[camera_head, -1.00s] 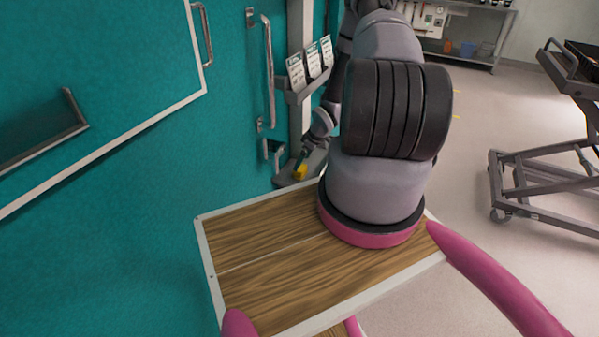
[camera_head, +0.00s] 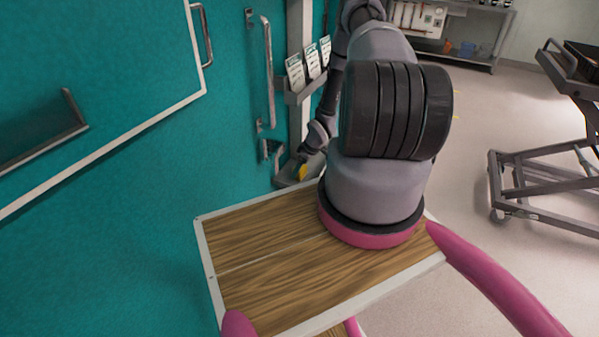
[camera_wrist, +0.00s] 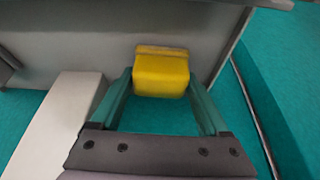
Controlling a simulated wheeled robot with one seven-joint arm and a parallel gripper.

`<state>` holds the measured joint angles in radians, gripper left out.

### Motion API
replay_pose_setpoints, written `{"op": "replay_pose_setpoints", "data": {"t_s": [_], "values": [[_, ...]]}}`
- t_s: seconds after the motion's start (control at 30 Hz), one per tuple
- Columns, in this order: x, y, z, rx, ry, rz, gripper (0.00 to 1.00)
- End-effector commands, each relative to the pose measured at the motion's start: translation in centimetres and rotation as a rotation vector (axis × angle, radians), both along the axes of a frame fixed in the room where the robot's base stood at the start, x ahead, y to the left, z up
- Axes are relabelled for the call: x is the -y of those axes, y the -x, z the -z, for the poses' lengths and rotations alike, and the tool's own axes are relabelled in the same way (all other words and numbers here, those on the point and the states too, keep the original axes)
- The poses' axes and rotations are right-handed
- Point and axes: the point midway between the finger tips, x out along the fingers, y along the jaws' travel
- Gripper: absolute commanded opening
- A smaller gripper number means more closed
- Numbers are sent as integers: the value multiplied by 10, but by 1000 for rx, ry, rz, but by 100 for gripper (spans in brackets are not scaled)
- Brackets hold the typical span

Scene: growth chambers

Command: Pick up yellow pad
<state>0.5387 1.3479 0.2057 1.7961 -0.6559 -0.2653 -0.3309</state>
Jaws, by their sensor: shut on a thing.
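The yellow pad (camera_wrist: 162,73) is a small yellow block with a thin lip along its top. In the wrist view it sits between the two green fingers of my gripper (camera_wrist: 161,82), which is shut on it. In the head view the pad (camera_head: 302,171) is a small yellow spot low beside the post, partly hidden by my gripper (camera_head: 301,163). The pad is close to a grey shelf surface, and I cannot tell whether it still touches it.
A grey shelf (camera_head: 284,180) is at the foot of the post (camera_head: 298,40). A holder with several cards (camera_head: 310,68) is higher on the post. A teal wall with handles (camera_head: 268,75) stands close on the left. A grey cart (camera_head: 545,180) stands at right on open floor.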

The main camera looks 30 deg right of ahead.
Motion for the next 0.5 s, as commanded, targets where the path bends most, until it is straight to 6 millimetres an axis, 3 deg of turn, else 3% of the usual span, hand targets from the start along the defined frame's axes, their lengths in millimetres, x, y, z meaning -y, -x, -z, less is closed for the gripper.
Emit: {"op": "replay_pose_setpoints", "data": {"t_s": [0.27, 0.5], "values": [[3, 3, -9, 1, 1, 0, 23], [4, 2, -53, 3, 1, 1, 23]]}}
